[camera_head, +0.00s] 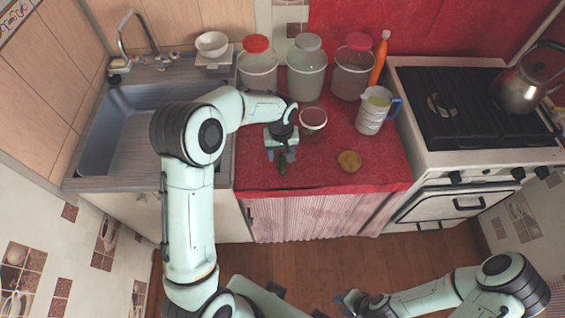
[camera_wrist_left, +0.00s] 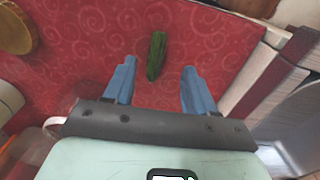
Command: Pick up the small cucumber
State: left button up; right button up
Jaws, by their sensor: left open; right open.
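The small green cucumber (camera_head: 282,167) lies on the red patterned oilcloth counter, near its front edge. In the left wrist view the cucumber (camera_wrist_left: 156,55) lies lengthwise just beyond the fingertips, between the lines of the two fingers. My left gripper (camera_head: 281,155) is above the counter right by the cucumber; its blue fingers (camera_wrist_left: 156,75) are apart with nothing between them. My right gripper (camera_head: 350,302) is low over the wooden floor, away from the counter, and looks empty.
A measuring jug (camera_head: 372,112) and large jars (camera_head: 306,75) stand further back. The sink (camera_head: 130,135) is left, the stove (camera_head: 470,110) right.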

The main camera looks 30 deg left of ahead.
aim_at(282, 162)
pick_arm(q)
jog(key=f, duration=0.3)
jog(key=w+f, duration=0.1)
jog(key=f, duration=0.2)
jog(key=shift+w+a+f+p, duration=0.2)
jog(key=shift+f+p, duration=0.15)
jog(key=shift+s, duration=0.1)
grip_shut()
